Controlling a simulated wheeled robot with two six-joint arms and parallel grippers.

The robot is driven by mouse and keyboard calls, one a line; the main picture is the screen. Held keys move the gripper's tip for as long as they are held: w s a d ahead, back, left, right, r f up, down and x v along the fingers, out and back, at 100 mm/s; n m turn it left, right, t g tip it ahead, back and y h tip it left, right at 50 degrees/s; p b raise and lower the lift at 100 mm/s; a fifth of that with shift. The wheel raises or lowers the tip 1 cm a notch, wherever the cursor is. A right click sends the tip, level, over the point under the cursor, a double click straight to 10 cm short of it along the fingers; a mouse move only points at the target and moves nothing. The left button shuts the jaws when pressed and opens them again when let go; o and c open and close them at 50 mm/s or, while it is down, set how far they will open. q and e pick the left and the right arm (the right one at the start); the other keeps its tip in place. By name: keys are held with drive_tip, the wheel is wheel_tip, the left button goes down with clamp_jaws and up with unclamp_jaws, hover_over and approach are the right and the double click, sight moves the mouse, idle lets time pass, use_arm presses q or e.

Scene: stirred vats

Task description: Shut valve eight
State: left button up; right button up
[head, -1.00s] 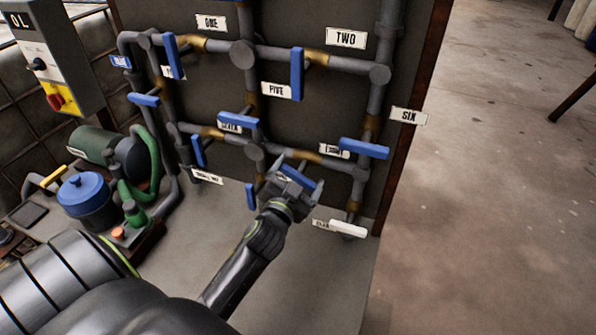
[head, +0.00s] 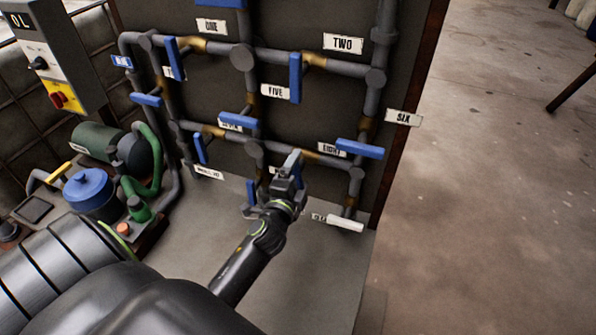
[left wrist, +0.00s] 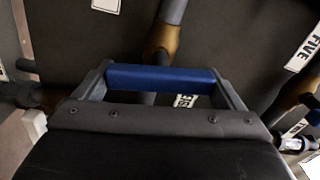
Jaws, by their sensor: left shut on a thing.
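My left gripper (head: 287,172) is at the lower middle pipe on the panel, just left of the EIGHT label (head: 332,148). In the left wrist view its two fingers (left wrist: 160,82) close on the ends of a blue lever (left wrist: 158,77), which I take for valve eight's handle. That lever lies across the pipe with the brown collar (left wrist: 163,40) behind it, roughly square to it. In the head view the gripper hides most of this lever. My right gripper is out of view.
Close by are the SIX valve's blue lever (head: 360,149), the SEVEN valve's blue lever (head: 238,134) and the FIVE valve's upright blue lever (head: 295,77). A blue-lidded pot (head: 90,190) stands left.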

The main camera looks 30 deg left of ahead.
use_arm(q)
drive_tip(key=shift+f+m, duration=0.1)
drive_tip(key=shift+m, duration=0.9)
drive_tip(key=o, duration=0.7)
drive_tip(key=b+v, duration=0.1)
drive_tip(key=v, duration=1.6)
drive_tip(key=shift+s, duration=0.25)
drive_tip(key=shift+f, duration=0.1)
